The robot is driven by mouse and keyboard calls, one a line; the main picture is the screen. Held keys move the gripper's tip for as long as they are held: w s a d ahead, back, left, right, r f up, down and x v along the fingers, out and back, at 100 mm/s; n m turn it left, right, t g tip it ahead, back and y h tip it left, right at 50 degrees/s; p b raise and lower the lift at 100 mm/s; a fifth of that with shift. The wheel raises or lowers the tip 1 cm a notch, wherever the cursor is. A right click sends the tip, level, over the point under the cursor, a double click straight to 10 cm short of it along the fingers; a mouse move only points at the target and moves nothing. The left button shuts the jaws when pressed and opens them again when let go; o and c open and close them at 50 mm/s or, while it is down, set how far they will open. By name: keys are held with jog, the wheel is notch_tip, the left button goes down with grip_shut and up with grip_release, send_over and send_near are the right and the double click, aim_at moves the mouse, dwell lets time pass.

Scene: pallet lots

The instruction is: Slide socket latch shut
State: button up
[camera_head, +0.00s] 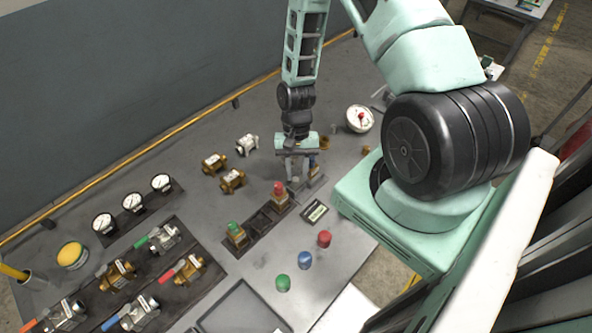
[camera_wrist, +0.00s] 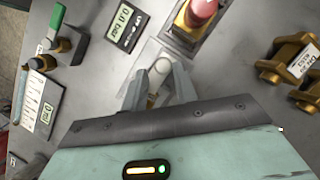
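My gripper (camera_head: 296,183) points down at the bench top, right of the dark valve tray, in the head view. In the wrist view its two grey fingers (camera_wrist: 160,84) stand a little apart, one on either side of a pale round-ended pin or knob (camera_wrist: 161,67). This knob sits on a light metal plate (camera_wrist: 150,50), which looks like the socket with the latch. I cannot tell whether the fingers touch the knob. The latch's position is not clear, as the fingers and palm hide part of it.
A digital pressure display (camera_head: 315,212) lies close by. A red-topped brass valve (camera_head: 279,192) and a green-topped one (camera_head: 236,234) stand on a dark tray. Brass fittings (camera_head: 232,180) are behind. Red, blue and green caps (camera_head: 305,259) stand in front.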

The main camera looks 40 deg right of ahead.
jog(key=b+v, duration=0.4)
jog(key=v, duration=1.3)
jog(key=shift+r, duration=0.2)
jog(key=shift+w+d, duration=0.1)
jog(key=s+a+r+n+t+h+b, duration=0.15)
jog(key=a+n, duration=0.25)
jog(key=a, duration=0.5)
jog(key=s+a+r+n+h+b, duration=0.1)
jog(key=s+a+r+n+b, duration=0.2)
jog(key=a, duration=0.6)
jog(key=s+a+n+t+b, duration=0.1)
jog(key=s+a+n+b, duration=0.1)
jog(key=s+a+n, duration=0.7)
jog(key=s, duration=0.3)
jog(key=shift+s+a+t, duration=0.25)
jog(key=shift+a+t, duration=0.05)
jog(key=shift+t, duration=0.05)
jog(key=shift+f, duration=0.1)
